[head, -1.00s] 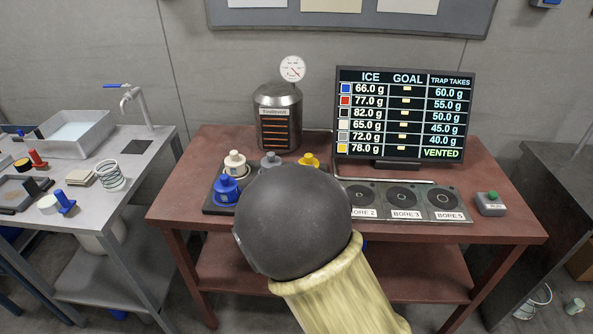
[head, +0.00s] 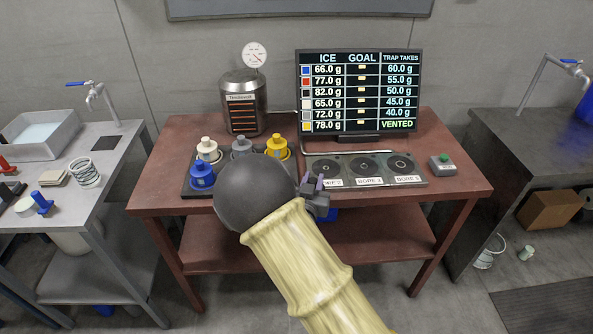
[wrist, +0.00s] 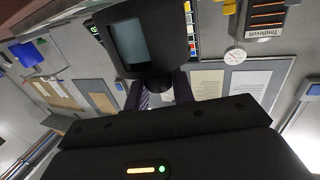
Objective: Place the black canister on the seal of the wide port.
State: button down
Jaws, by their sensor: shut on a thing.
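In the wrist view, the black canister (wrist: 118,22) with its grey-green panel sits at the fingertips. My gripper (head: 312,184) is shut on its narrow knob, and the fingers also show in the wrist view (wrist: 162,92). In the head view, my gripper is just left of the port plate (head: 440,180), in front of its left end. My dark arm joint hides most of the canister there. The plate has three dark round ports; the right one (head: 401,166) seems labelled BORE 5, the middle one (head: 364,167) BORE 3. The left one (head: 328,168) is partly labelled. Contact with the plate cannot be seen.
Blue (head: 202,176), white (head: 208,150), grey (head: 242,148) and yellow (head: 278,147) canisters stand on a dark tray left of the plate. A metal vessel (head: 244,105) and a screen (head: 360,92) stand behind. A green-button box (head: 442,163) is at right.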

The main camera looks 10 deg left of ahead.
jog(key=s+d+f+p, duration=0.2)
jog(key=d+f, duration=0.1)
jog(key=d, duration=0.4)
jog(key=s+d+f+p, duration=0.1)
jog(key=d+f+p, duration=0.1)
jog(key=d+f, duration=0.2)
jog(key=s+d+f+y+p, duration=0.1)
jog(key=d+f, duration=0.3)
jog(key=d, duration=0.7)
jog(key=shift+s+f+n+p, duration=0.25)
jog(key=shift+s+n+p, duration=0.15)
jog(key=shift+s+p, duration=0.4)
jog(key=shift+d, duration=0.2)
